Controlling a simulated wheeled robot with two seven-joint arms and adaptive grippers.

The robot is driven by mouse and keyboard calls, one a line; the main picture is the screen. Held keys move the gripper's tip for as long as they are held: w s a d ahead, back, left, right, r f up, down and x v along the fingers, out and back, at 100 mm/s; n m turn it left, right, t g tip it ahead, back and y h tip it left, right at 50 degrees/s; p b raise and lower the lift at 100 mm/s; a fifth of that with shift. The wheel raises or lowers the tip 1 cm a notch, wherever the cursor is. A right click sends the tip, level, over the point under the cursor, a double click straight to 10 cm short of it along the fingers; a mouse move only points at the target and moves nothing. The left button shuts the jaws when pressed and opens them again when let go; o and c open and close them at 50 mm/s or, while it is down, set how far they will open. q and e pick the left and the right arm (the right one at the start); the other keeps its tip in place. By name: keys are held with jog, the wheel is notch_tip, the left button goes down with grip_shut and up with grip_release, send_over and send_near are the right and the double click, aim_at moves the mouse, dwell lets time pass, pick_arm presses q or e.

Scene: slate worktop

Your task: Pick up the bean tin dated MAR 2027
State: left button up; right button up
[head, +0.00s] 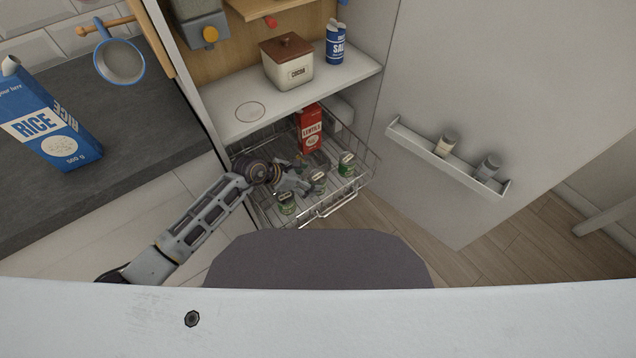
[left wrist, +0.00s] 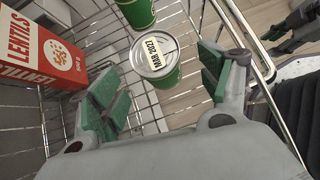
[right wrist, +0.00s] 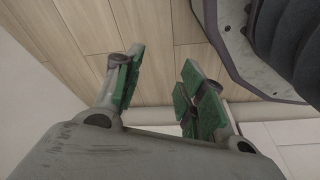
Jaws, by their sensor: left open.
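The bean tin dated MAR 2027 (left wrist: 158,56) is green with a pale lid, and its date label reads clearly in the left wrist view. It stands in the wire basket (head: 330,208), and in the head view it appears to be the middle tin (head: 318,182). My left gripper (head: 300,186) is open and empty, and in the left wrist view its fingers (left wrist: 162,90) point toward this tin, which lies just ahead between them. A second green tin (left wrist: 137,12) stands beyond it, its date out of view. My right gripper (right wrist: 160,85) is open and empty above the wooden floor.
A red lentils box (head: 310,128) stands at the back of the basket. The shelf (head: 350,80) overhangs the basket's rear. The open door (head: 480,90) is on the right.

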aim_at(318, 179)
pick_arm(q)
jog(key=shift+d+f, duration=0.15)
pick_arm(e)
jog(key=shift+s+a+r, duration=0.1)
jog(key=shift+s+r, duration=0.05)
jog(key=shift+s, duration=0.2)
pick_arm(q)
jog(key=shift+w, duration=0.1)
pick_arm(e)
jog(key=shift+w, duration=0.2)
pick_arm(q)
jog(key=shift+w+d+f, duration=0.2)
jog(key=shift+d+f, duration=0.15)
jog(key=shift+b+x, duration=0.5)
jog(key=shift+x, duration=0.85)
jog(key=shift+w+d+f, duration=0.3)
jog(key=shift+d, duration=0.05)
jog(key=shift+d+f, duration=0.1)
pick_arm(e)
jog(key=r, duration=0.1)
jog(key=a+r, duration=0.1)
jog(key=r, duration=0.1)
jog(key=shift+w+r, duration=0.2)
jog(key=shift+w, duration=0.2)
